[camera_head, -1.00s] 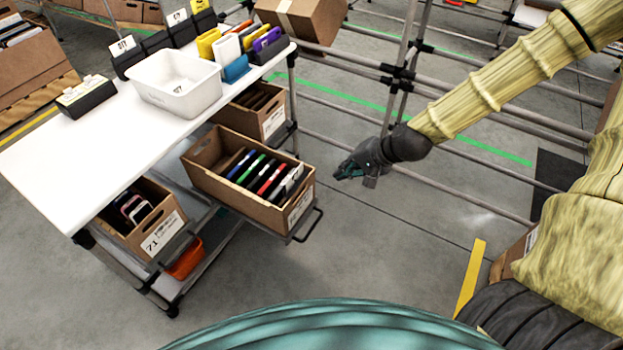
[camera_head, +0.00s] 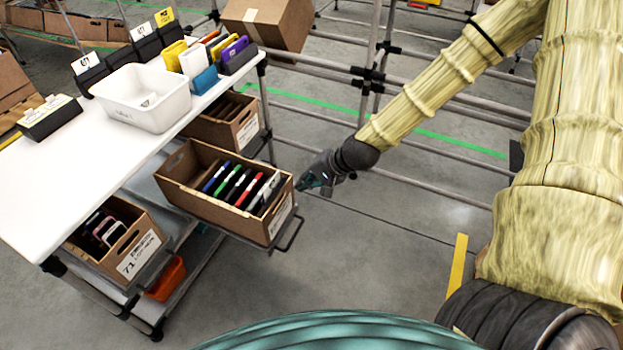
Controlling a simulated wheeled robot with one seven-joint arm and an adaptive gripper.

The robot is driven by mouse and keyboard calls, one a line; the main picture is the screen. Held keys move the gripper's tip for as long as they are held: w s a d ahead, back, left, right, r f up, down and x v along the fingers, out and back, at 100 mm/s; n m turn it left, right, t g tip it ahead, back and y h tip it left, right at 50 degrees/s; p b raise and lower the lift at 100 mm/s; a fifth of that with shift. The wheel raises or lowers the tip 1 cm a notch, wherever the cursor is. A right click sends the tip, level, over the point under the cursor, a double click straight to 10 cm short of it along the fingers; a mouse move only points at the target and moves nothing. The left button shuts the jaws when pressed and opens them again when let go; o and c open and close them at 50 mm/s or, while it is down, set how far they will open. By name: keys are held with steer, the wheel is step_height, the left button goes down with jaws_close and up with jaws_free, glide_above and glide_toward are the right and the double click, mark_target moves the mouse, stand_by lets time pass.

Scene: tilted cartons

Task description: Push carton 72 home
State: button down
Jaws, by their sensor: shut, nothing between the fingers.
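A brown open carton (camera_head: 215,209) sticks out from the shelf under the white table, on a pulled-out tray with a metal handle (camera_head: 290,236). It holds several upright dark folders with blue, green, white and red edges. Its label is too small to read; it sits between the carton marked 71 (camera_head: 122,252) and another carton (camera_head: 236,130), so it appears to be carton 72. My gripper (camera_head: 306,184) is shut and empty, beside the upper right corner of its front face. I cannot tell whether the fingertips touch it.
The white table (camera_head: 55,180) bears a white bin (camera_head: 143,102) and several folders and dark holders. An orange bin (camera_head: 167,279) sits low under carton 71. Metal rails (camera_head: 430,180) run behind my arm. The floor right of the protruding carton is clear.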

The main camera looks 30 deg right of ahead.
mark_target(282, 185)
steer(key=w+a+f, duration=0.2)
steer(key=w, duration=0.1)
steer(key=shift+w+a+f+b, duration=0.1)
steer(key=shift+a+f+b, duration=0.2)
steer(key=shift+b, duration=0.1)
steer(key=shift+w+a+f, duration=0.15)
steer(key=shift+w+a, duration=0.25)
steer(key=shift+w, duration=0.15)
